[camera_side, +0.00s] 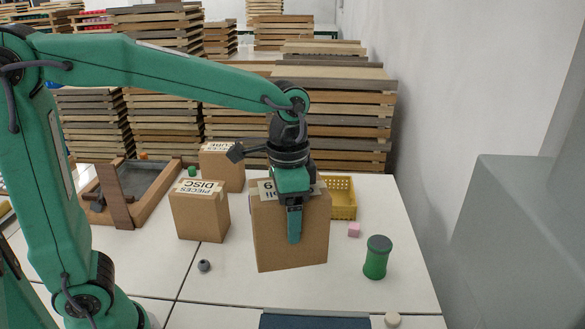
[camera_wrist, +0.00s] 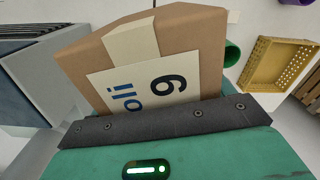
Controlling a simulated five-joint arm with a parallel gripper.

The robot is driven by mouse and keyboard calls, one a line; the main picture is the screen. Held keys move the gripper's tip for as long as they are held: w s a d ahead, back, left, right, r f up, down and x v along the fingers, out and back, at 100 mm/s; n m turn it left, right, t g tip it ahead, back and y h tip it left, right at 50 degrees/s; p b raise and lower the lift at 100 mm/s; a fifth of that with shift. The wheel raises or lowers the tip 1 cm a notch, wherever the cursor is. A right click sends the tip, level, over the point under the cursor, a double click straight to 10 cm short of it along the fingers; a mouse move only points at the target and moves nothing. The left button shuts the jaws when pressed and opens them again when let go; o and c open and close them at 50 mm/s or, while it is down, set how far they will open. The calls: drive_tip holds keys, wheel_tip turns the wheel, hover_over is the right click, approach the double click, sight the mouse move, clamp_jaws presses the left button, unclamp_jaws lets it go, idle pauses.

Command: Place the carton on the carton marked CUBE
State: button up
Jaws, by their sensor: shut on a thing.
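My gripper (camera_side: 294,224) is shut on a brown carton (camera_side: 264,236) with a white label on top. In the side view one green finger lies against the carton's near face; the other finger is hidden. In the wrist view the carton (camera_wrist: 190,50) fills the upper middle, and its label shows "oli" and a digit, 6 or 9. The carton is upright; I cannot tell if it touches the table. The carton marked CUBE (camera_side: 230,176) stands behind and to the left of it, its label upside down in the picture, its top free.
A carton marked DISC (camera_side: 199,215) stands left of the held one. A yellow basket (camera_side: 346,212) is behind right. A pink cube (camera_side: 354,230) and green cylinder (camera_side: 376,260) stand to the right. A wooden-framed tray (camera_side: 164,193) is at back left. A small grey piece (camera_side: 204,266) lies in front.

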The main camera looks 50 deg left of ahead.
drive_tip(key=w+a+r+n, duration=0.3)
drive_tip(key=w+a+n, duration=0.1)
drive_tip(key=w+a, duration=0.25)
drive_tip(key=w+a+r+n, duration=0.35)
drive_tip(key=w+a, duration=0.25)
drive_tip(key=a, duration=0.2)
drive_tip(key=a+r+n, duration=0.2)
drive_tip(key=a+n, duration=0.1)
drive_tip(key=a, duration=0.8)
drive_tip(key=w+a+r+n, duration=0.1)
drive_tip(key=a+n, duration=0.3)
drive_tip(key=a, duration=0.8)
drive_tip(key=shift+w+r, duration=0.3)
drive_tip(key=shift+r, duration=0.25)
drive_tip(key=shift+n, duration=0.25)
drive_tip(key=s+a+f, duration=0.1)
drive_tip(key=a+f, duration=0.6)
drive_tip(key=a, duration=0.4)
drive_tip(key=shift+s+a, duration=0.2)
drive_tip(key=shift+s, duration=0.2)
